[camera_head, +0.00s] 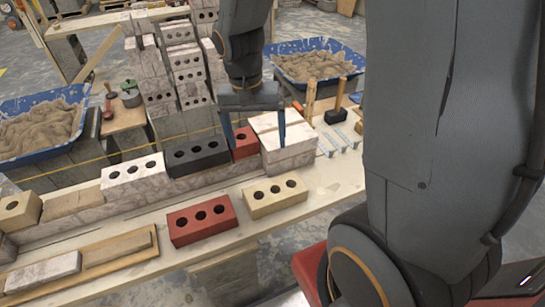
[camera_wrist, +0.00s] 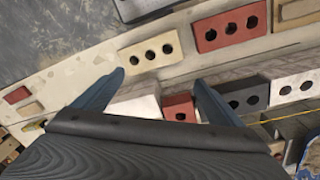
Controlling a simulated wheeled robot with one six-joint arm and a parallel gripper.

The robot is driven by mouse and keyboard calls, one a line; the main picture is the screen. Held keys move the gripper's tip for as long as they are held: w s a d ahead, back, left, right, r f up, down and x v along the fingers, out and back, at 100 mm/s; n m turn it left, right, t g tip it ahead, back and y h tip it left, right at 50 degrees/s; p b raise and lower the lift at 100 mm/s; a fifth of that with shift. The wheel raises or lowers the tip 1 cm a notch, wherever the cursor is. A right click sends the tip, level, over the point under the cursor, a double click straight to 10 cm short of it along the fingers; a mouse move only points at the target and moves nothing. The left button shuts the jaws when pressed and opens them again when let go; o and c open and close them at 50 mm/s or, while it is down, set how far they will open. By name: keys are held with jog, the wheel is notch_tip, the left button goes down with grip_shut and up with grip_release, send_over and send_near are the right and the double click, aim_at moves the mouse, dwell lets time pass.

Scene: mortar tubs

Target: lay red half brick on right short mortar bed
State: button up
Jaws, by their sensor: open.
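The red half brick (camera_head: 245,142) sits in the wall row between a dark grey three-hole brick (camera_head: 197,156) and a white block (camera_head: 287,140). It also shows in the wrist view (camera_wrist: 179,108), between the same two neighbours. My gripper (camera_head: 255,145) is open over this spot, its blue fingers spread wide. In the wrist view my gripper (camera_wrist: 158,80) has one finger by the white block (camera_wrist: 138,108) and the other near the dark brick (camera_wrist: 243,96). I cannot tell whether the fingers touch anything. Any mortar under the half brick is hidden.
A red brick (camera_head: 202,222) and a yellow brick (camera_head: 275,195) lie on the plank in front of the wall. Blue mortar tubs (camera_head: 318,62) stand behind. A mallet (camera_head: 337,112) and small tools lie right of the white block. Stacked bricks (camera_head: 185,65) rise behind.

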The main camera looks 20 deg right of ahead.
jog(key=s+n+y, duration=0.1)
jog(key=s+n, duration=0.4)
jog(key=s, duration=0.4)
jog(key=shift+d+r+n+t, duration=0.15)
jog(key=shift+d+n+t, duration=0.15)
